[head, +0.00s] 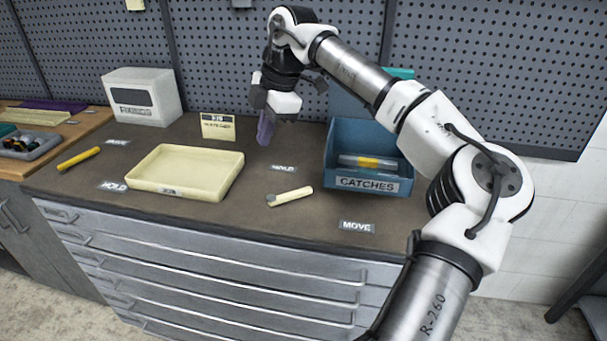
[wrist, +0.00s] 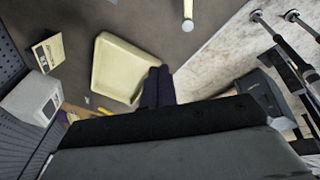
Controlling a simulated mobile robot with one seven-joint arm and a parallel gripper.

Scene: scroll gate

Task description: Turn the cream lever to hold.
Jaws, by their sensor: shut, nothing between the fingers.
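The cream lever (head: 290,197) lies low on the dark bench top, with a grey round end at its left and its bar pointing right and slightly back. A HOLD label (head: 283,168) is behind it and a MOVE label (head: 357,226) is in front and to its right. Part of the lever (wrist: 187,10) shows at the top edge of the wrist view. My gripper (head: 265,138) has dark purple fingers, shut and empty, pointing down behind the lever and apart from it. The fingers (wrist: 157,85) also show in the wrist view, beside the cream tray.
A cream tray (head: 150,187) is left of the lever; a blue CATCHES bin (head: 375,184) is at right. A yellow lever (head: 78,158) with its own labels is far left. A small card (head: 218,126) and white box (head: 142,95) stand at the back, before the pegboard.

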